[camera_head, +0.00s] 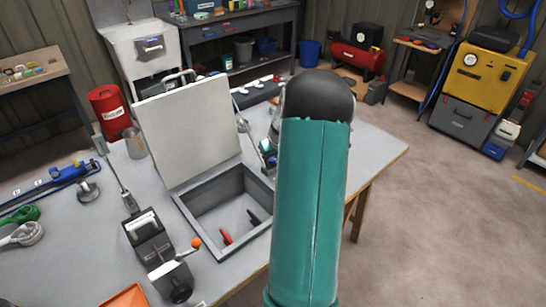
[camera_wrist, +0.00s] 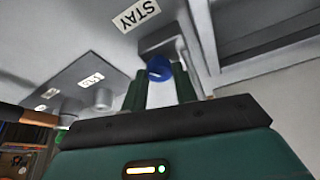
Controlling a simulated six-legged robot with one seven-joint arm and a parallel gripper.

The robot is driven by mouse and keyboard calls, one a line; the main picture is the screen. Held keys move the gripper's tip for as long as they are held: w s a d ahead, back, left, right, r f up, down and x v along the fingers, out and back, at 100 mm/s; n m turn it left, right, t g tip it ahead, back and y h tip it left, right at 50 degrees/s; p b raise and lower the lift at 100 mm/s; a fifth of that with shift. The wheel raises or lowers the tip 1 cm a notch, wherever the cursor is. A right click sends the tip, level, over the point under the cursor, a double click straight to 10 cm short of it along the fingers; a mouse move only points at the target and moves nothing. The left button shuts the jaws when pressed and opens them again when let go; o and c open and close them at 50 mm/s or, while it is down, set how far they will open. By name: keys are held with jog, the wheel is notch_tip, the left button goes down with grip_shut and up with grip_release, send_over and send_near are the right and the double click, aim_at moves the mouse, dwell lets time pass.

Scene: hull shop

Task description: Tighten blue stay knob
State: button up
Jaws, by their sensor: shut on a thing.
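In the wrist view a blue stay knob (camera_wrist: 158,69) with a pale mark on its face sits below a grey bracket. A label reading STAY (camera_wrist: 136,14) is on the panel above it. My gripper (camera_wrist: 159,78) has its two dark green fingers on either side of the knob, shut on it. In the head view my green arm link covers the knob and gripper. The grey box (camera_head: 232,207) on the bench has its lid (camera_head: 187,129) raised. A red-handled item (camera_head: 226,237) and a dark one lie inside the box.
A dark device with an orange-tipped lever (camera_head: 196,243) stands at the box's front left. A blue clamp (camera_head: 60,174) and a green strap (camera_head: 20,215) lie at left. The bench's right end (camera_head: 375,150) is mostly clear. Grey panels with small labels (camera_wrist: 92,79) flank the gripper at left.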

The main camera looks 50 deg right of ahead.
jog(key=m, duration=0.2)
jog(key=m+g+h, duration=0.1)
jog(key=m, duration=0.3)
jog(key=shift+w+a+g+h, duration=0.25)
jog(key=shift+g+h, duration=0.05)
jog(key=shift+h, duration=0.1)
jog(key=m+g, duration=0.1)
jog(key=m, duration=0.3)
jog(key=shift+w+h, duration=0.1)
jog(key=shift+h, duration=0.2)
jog(key=m+g, duration=0.1)
jog(key=m, duration=0.2)
jog(key=shift+w+m+g, duration=0.1)
jog(key=shift+m+g, duration=0.2)
jog(key=shift+g, duration=0.1)
jog(key=m+g, duration=0.1)
jog(key=m, duration=0.1)
jog(key=m+g, duration=0.1)
jog(key=m, duration=0.2)
jog(key=shift+w+d+y, duration=0.1)
jog(key=shift+y, duration=0.3)
jog(key=m+g+y, duration=0.1)
jog(key=m, duration=0.4)
jog(key=shift+w+d, duration=0.1)
jog(key=shift+y, duration=0.3)
